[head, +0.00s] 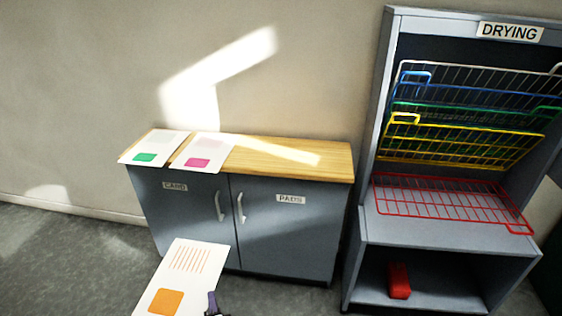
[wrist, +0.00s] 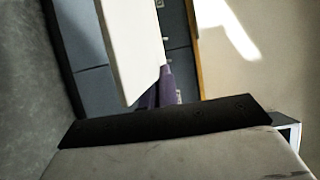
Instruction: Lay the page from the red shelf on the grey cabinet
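A white page with orange stripes and an orange square (head: 185,278) is in the air in front of the grey cabinet. My gripper (head: 213,303) is at the page's lower right edge, mostly cut off by the frame. In the wrist view the purple fingers (wrist: 165,90) are shut on the edge of the page (wrist: 130,45). The grey cabinet (head: 285,225) has a wooden top and two doors. The red wire shelf (head: 450,203) of the drying rack is folded down and empty.
Two pages, one with a green patch (head: 155,146) and one with a pink patch (head: 203,151), lie on the left of the cabinet top. The right part of the top (head: 295,158) is bare. The drying rack (head: 372,165) stands at right, with a red block (head: 400,281) in its lower compartment.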

